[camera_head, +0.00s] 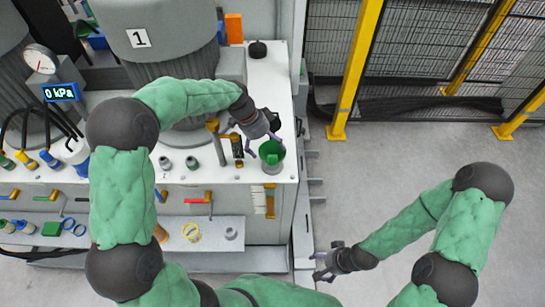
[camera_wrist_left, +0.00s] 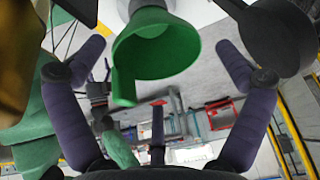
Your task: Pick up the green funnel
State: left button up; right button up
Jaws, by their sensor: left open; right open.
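The green funnel (camera_head: 271,151) sits at the right end of the white bench top, in or on a pale, clear-looking holder. In the left wrist view the funnel (camera_wrist_left: 155,50) shows large at the top centre, its wide mouth between my fingers. My left gripper (camera_head: 272,136) is open at the funnel, with its fingers on either side; I cannot tell whether they touch it. The fingers also show in the left wrist view (camera_wrist_left: 158,68). My right gripper (camera_head: 318,262) is open and empty, away from the bench, above the floor at the lower middle.
The white bench (camera_head: 285,80) carries a grey cylinder marked 1 (camera_head: 165,30), a black knob (camera_head: 257,49) and small grey fittings (camera_head: 191,162). A brown-topped post (camera_head: 213,127) stands left of the funnel. A yellow-framed fence (camera_head: 357,70) is at the right; the grey floor before it is clear.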

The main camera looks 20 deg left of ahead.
aim_at(273, 150)
pick_arm(q)
jog(key=x, duration=0.2)
jog(key=b+x, duration=0.1)
jog(key=x, duration=0.1)
jog(key=b+x, duration=0.1)
jog(key=x, duration=0.1)
jog(key=shift+d+r, duration=0.1)
jog(key=shift+d, duration=0.2)
jog(key=shift+r, duration=0.1)
jog(key=c, duration=0.9)
